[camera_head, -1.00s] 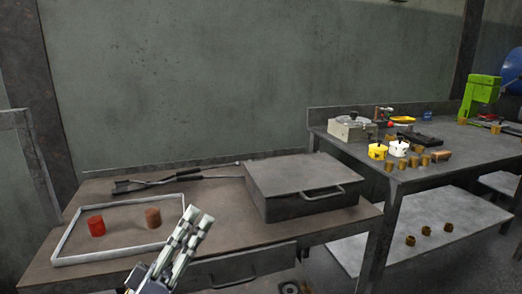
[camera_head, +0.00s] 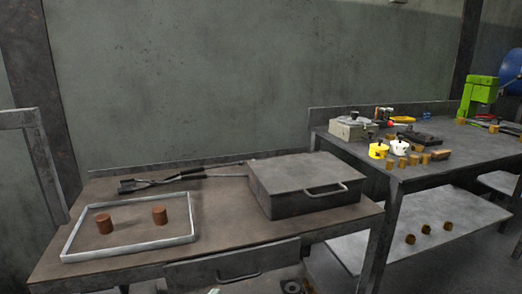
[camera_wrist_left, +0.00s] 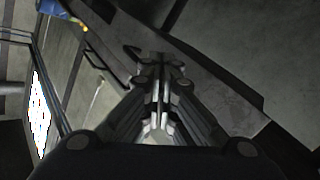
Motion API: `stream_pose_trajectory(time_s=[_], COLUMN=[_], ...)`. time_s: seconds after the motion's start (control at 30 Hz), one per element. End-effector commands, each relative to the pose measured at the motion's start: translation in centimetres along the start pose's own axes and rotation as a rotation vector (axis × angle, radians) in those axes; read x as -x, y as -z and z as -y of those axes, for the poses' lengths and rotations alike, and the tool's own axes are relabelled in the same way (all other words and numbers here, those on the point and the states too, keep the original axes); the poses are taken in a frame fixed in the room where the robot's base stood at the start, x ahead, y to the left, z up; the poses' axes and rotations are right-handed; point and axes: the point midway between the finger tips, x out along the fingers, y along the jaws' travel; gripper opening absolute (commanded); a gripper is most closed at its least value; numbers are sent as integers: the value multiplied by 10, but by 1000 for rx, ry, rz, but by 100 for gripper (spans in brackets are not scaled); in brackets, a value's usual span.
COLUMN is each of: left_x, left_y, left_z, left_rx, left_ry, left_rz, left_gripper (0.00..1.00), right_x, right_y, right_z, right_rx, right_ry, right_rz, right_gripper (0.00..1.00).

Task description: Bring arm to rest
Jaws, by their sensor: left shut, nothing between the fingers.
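My left gripper (camera_wrist_left: 160,78) is shut and empty in the left wrist view, its fingers together. In the head view only a small pale tip (camera_head: 213,291) shows at the bottom edge, in front of the near table (camera_head: 230,230); I cannot tell for sure that it is the gripper. My right gripper is not in view. Two reddish-brown cylinders, a left one (camera_head: 104,224) and a right one (camera_head: 160,215), stand upright and apart inside a shallow light-rimmed tray (camera_head: 130,245) on the left of the near table.
Long tongs (camera_head: 180,177) lie along the table's back. A grey box with a handle (camera_head: 295,180) sits at its right. A drawer (camera_head: 235,272) is under the front edge. A second bench (camera_head: 400,178) at right holds several small items. A green machine (camera_head: 478,92) stands at far right.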

Motion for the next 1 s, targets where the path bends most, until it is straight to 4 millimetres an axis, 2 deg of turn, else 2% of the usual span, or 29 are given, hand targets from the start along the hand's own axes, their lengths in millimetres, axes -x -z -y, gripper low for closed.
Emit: stream_pose_trajectory(time_s=[0.03,0.17,0.3,0.5,0.7,0.77,1.0], left_x=[8,39,91,167,236,230,227], left_y=[-26,-91,-154,-212,-248,-252,-286], left_z=[13,47,76,96,98,102,117], left_rx=[-24,-100,-163,-200,-202,-204,-197], left_ry=[64,222,362,483,551,547,544], left_rz=[79,308,567,875,1129,1125,1154], left_gripper=[0,0,0,0,0,0,0], right_x=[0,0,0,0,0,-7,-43], right_y=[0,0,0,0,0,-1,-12], right_z=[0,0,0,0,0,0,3], right_rx=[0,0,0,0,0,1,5], right_ry=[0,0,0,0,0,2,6], right_rz=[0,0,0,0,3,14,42], right_gripper=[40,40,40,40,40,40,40])
